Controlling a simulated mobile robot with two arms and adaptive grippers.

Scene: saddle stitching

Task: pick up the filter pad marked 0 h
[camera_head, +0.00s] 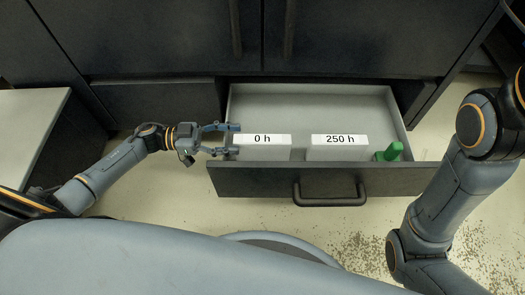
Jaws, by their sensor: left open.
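The filter pad marked 0 h (262,147) is a white block standing in the open drawer (300,97), near its front left corner. A second white pad marked 250 h (339,147) stands to its right in the same drawer. My left gripper (237,139) is open, with its fingers pointing right over the drawer's left end. Its fingertips are at the left end of the 0 h pad; I cannot tell whether they touch it. My right arm shows at the right edge, but its gripper is out of view.
A green object (390,152) lies in the drawer's front right corner. The drawer front has a dark handle (329,194). Dark cabinet doors (350,35) rise behind. A light-topped unit (30,125) stands at left. Brown grains (370,250) are scattered on the floor at lower right.

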